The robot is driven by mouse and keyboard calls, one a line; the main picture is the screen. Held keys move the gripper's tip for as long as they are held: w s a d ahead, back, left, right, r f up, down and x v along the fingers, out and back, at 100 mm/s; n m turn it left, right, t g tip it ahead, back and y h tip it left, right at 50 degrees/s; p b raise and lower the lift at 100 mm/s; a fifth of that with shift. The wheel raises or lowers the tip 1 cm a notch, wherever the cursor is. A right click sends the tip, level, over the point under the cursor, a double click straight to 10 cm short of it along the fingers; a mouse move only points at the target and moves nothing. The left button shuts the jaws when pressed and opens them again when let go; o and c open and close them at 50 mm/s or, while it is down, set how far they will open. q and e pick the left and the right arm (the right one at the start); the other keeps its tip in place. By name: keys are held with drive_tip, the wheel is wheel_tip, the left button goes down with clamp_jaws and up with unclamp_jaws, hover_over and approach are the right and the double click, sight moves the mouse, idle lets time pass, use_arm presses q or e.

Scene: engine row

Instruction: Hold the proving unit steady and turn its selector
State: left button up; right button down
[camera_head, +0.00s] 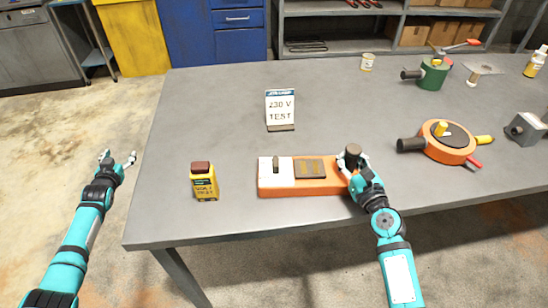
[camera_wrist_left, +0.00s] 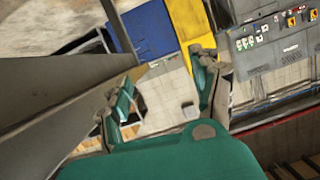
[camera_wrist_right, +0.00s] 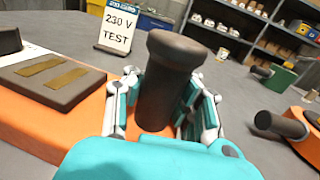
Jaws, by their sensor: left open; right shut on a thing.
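The proving unit (camera_head: 300,188) is a flat orange block lying on the table near its front edge. Its left end has a white plate with a dark upright selector knob (camera_head: 276,164), and its middle has a dark panel with tan strips (camera_wrist_right: 50,82). A dark round post (camera_wrist_right: 170,80) stands at its right end. My right gripper (camera_head: 352,163) is shut around this post, with fingers on both sides. My left gripper (camera_head: 118,160) is open and empty, off the table's left edge; its spread fingers show in the left wrist view (camera_wrist_left: 165,95).
A yellow tester (camera_head: 204,182) stands left of the unit. A "230 V TEST" sign (camera_head: 280,108) stands behind it. An orange round device (camera_head: 446,142), a green device (camera_head: 432,75) and a small can (camera_head: 367,62) stand to the right and back.

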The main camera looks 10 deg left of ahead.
use_arm(q)
drive_tip(key=w+d+r, duration=0.2)
drive_tip(key=w+r, duration=0.1)
drive_tip(key=w+d+r+m+h, duration=0.1)
drive_tip(key=w+d+r, duration=0.1)
drive_tip(key=r, duration=0.1)
drive_tip(key=w+d+r+h, duration=0.1)
drive_tip(key=w+d+r, duration=0.2)
drive_tip(key=r, duration=0.1)
drive_tip(key=shift+w+r+m, duration=0.1)
drive_tip(key=shift+w+m, duration=0.2)
drive_tip(key=shift+w, duration=0.05)
drive_tip(key=d, duration=0.2)
drive_tip(key=w+d+m+h, duration=0.1)
drive_tip(key=d, duration=0.1)
drive_tip(key=w+d+r+h, duration=0.1)
drive_tip(key=d, duration=0.1)
drive_tip(key=shift+w+d+m+g, duration=0.25)
drive_tip(key=shift+d+m+g, duration=0.05)
drive_tip(key=shift+d, duration=0.05)
drive_tip(key=d+r+m+g+h, duration=0.3)
drive_tip(key=d+m+h, duration=0.1)
drive_tip(key=d, duration=0.9)
drive_tip(key=m+g+h, duration=0.2)
drive_tip(key=m+g, duration=0.7)
drive_tip(key=m, duration=0.3)
approach(276, 161)
drive_tip(key=x, duration=0.9)
drive_tip(key=shift+c, duration=0.5)
